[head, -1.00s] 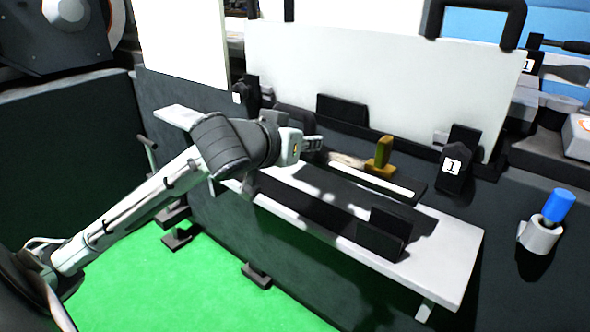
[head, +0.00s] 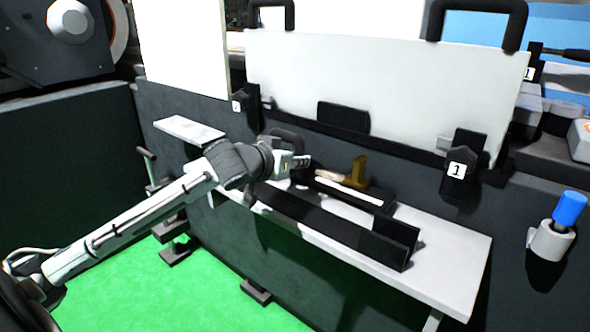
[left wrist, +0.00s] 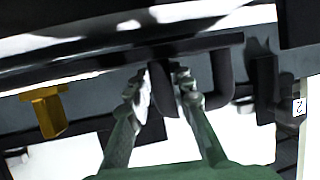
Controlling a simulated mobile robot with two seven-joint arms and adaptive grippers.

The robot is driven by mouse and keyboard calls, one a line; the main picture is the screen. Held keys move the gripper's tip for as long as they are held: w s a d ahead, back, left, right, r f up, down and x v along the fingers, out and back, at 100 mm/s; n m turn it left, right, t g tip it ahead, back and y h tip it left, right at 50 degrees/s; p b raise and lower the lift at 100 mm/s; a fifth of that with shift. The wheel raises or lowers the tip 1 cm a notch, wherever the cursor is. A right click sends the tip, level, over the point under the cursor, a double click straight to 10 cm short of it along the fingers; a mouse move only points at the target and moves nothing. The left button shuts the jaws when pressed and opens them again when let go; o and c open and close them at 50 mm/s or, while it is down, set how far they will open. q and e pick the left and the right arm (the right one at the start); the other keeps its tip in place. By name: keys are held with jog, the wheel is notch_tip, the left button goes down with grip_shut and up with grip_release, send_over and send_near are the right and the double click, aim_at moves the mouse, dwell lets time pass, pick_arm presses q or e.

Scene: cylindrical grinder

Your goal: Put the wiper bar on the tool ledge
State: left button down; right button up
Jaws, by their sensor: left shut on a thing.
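The wiper bar is a long black bar with a white strip (head: 350,190) along it and an upright yellow block (head: 358,173). In the left wrist view, its dark edge (left wrist: 205,45) runs across the top, and the yellow block (left wrist: 45,110) is at left. My left gripper (head: 304,161) is shut on its dark loop handle, which shows between the fingertips (left wrist: 160,85). The bar is over or in the black channel on the light grey tool ledge (head: 450,262); I cannot tell whether it touches. My right gripper is not in view.
A black channel (head: 330,230) with a raised right end wall (head: 397,238) runs along the ledge. Behind stands a white panel (head: 380,85) in black brackets, the right one (head: 457,172) labelled 1. A blue-topped item (head: 569,208) sits in a cup at right.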

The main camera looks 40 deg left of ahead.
pick_arm(q)
jog(key=shift+f, duration=1)
jog(key=c, duration=1.3)
grip_release()
jog(key=shift+c, duration=0.2)
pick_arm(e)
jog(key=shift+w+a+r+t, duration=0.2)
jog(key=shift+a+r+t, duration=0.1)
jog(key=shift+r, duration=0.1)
pick_arm(q)
jog(key=shift+s, duration=0.1)
jog(key=v, duration=0.8)
jog(key=shift+s, duration=0.4)
jog(key=shift+p+v, duration=0.65)
jog(key=shift+v, duration=0.5)
jog(key=shift+s+d+r, duration=0.1)
jog(key=shift+s+r, duration=0.2)
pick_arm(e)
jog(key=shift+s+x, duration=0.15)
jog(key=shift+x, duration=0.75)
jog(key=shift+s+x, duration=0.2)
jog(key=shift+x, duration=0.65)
